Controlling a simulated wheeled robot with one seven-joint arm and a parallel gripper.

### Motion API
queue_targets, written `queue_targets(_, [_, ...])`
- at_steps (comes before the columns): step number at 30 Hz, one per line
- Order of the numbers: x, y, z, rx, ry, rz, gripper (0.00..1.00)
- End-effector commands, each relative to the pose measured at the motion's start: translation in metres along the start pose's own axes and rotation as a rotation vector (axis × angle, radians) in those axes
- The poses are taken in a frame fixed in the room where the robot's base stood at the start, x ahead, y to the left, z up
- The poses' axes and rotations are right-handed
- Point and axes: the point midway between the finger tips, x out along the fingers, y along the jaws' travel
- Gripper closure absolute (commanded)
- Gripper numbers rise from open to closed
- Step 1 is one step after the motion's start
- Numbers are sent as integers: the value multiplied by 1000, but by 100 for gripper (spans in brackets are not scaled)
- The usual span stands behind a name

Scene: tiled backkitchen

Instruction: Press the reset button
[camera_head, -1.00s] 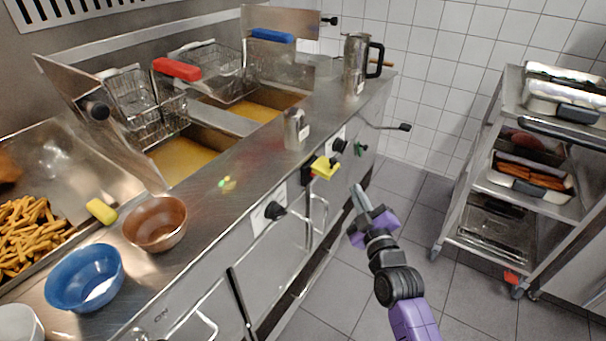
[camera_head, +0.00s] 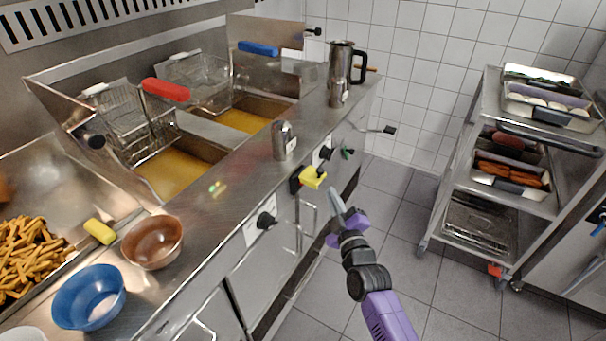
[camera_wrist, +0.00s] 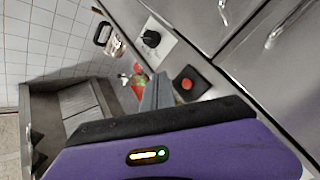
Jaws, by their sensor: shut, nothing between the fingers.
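A yellow block with a dark housing (camera_head: 312,177) is on the front panel of the fryer counter in the head view. In the wrist view a red round button (camera_wrist: 187,84) sits on a dark square plate. No label is readable, so I cannot tell for sure which is the reset button. My gripper (camera_head: 334,191) is shut and empty, just right of the yellow block in the head view, apparently apart from it. In the wrist view its fingers (camera_wrist: 158,80) point toward the panel, left of the red button and partly hiding the panel.
A metal shaker (camera_head: 284,140) and a jug (camera_head: 343,66) stand on the counter. A rack (camera_head: 482,190) with trays is right; tiled floor lies between.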

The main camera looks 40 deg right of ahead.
Motion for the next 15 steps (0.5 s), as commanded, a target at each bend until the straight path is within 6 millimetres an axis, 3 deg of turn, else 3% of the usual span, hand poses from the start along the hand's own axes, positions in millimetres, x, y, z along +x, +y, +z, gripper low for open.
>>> queue_targets(6, [19, -9, -17, 0, -1, -1, 100])
queue_targets(15, [36, -25, -27, 0, -2, 0, 100])
